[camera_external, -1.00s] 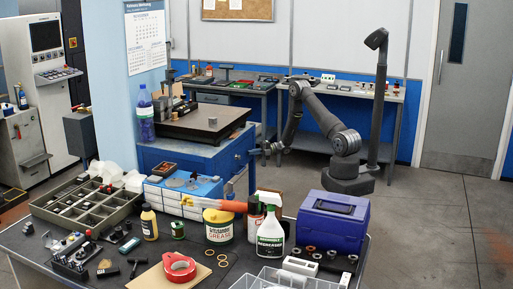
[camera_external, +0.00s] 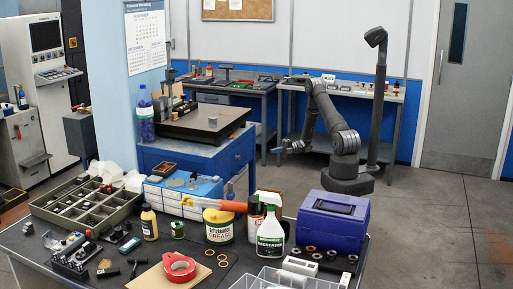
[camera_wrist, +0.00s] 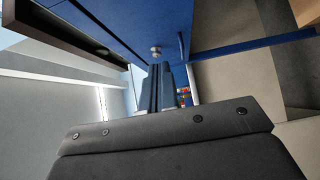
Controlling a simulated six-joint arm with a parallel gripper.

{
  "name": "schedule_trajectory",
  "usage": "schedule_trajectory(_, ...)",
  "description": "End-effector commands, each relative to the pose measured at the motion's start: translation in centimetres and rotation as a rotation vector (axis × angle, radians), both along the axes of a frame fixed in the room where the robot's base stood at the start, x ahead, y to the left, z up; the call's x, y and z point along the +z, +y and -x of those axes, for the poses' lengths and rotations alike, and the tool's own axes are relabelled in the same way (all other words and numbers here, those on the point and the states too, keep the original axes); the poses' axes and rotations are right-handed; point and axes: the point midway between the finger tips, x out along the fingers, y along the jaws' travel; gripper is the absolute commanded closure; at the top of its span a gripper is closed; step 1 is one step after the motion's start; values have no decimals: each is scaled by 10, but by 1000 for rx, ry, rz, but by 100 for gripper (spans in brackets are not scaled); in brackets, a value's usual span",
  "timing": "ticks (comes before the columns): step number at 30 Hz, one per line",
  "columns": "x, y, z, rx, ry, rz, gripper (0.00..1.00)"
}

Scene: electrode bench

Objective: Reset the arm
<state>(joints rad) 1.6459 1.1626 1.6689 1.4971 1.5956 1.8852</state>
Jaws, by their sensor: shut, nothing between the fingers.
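My arm stands on the floor right of the blue cabinet. Its elbow is raised and its forearm hangs down toward the left. My gripper (camera_external: 279,149) is small in the external view, out to the right of the cabinet and apart from it. In the wrist view the dark grey wrist housing fills the bottom, and my gripper's narrow fingers (camera_wrist: 158,68) reach up from it. The fingers are together, with nothing seen between them.
The blue cabinet (camera_external: 237,158) with a dark surface plate (camera_external: 205,122) stands left of my gripper. A rear bench (camera_external: 345,92) holds small parts. The front table (camera_external: 215,272) carries bottles, a tin and a purple box (camera_external: 333,222). Open floor lies to the right.

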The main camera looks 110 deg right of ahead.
Motion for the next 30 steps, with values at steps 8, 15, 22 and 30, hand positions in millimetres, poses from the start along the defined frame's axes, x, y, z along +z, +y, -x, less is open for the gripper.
schedule_trajectory(8,0,0,-1,1,0,0,100)
schedule_trajectory(15,0,1,-23,4,-1,0,100)
schedule_trajectory(22,0,1,-65,4,-1,0,100)
schedule_trajectory(30,0,-8,-108,2,0,4,100)
